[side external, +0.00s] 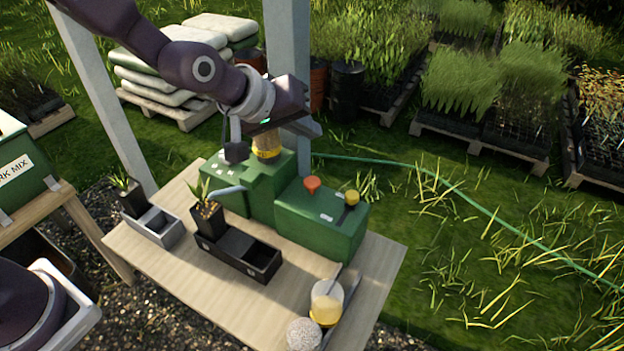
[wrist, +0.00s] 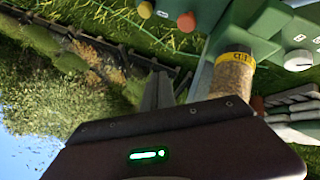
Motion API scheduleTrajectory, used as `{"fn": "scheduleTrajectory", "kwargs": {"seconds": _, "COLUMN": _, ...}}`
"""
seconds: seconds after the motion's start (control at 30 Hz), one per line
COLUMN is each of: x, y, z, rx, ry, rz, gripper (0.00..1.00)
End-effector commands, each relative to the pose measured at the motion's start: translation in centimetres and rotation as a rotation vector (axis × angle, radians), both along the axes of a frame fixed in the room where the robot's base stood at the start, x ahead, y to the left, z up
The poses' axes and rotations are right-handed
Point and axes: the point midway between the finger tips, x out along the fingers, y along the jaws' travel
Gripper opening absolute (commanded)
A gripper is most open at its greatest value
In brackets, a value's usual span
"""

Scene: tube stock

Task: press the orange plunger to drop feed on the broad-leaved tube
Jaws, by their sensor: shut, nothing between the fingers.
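The orange plunger (side external: 312,184) stands up on the low green block (side external: 322,222); its round top also shows in the wrist view (wrist: 186,22). A black tube with a green leafy plant (side external: 208,216) stands at the left end of the black rack (side external: 258,262), by the grey spout (side external: 229,190). A second planted black tube (side external: 132,198) stands at the grey tray farther left. I cannot tell surely which is broad-leaved. My gripper (side external: 314,128) is shut and empty, above and behind the plunger, apart from it; its fingers also show in the wrist view (wrist: 158,92).
A yellow knob (side external: 351,198) sits right of the plunger. A feed cylinder with a yellow band (side external: 267,151) rises from the green machine close by my gripper. A grey post (side external: 288,60) stands behind. A yellow-and-white cylinder (side external: 327,302) stands at the table's front right.

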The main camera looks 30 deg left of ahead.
Motion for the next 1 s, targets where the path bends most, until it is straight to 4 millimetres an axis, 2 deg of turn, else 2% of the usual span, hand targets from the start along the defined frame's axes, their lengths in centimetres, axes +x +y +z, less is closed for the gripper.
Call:
{"fn": "scheduleTrajectory", "kwargs": {"seconds": 0.17, "x": 0.0, "y": 0.0, "z": -1.4, "rx": 0.002, "ry": 0.003, "rz": 0.001, "gripper": 0.0}}
{"fn": "scheduleTrajectory", "kwargs": {"seconds": 0.6, "x": 0.0, "y": 0.0, "z": -7.6, "rx": 0.001, "ry": 0.003, "rz": -0.001, "gripper": 0.0}}
{"fn": "scheduleTrajectory", "kwargs": {"seconds": 0.77, "x": 0.0, "y": 0.0, "z": -8.6, "rx": 0.0, "ry": 0.001, "rz": 0.0, "gripper": 0.0}}
{"fn": "scheduleTrajectory", "kwargs": {"seconds": 1.0, "x": 0.0, "y": 0.0, "z": -8.8, "rx": 0.0, "ry": 0.0, "rz": 0.0, "gripper": 0.0}}
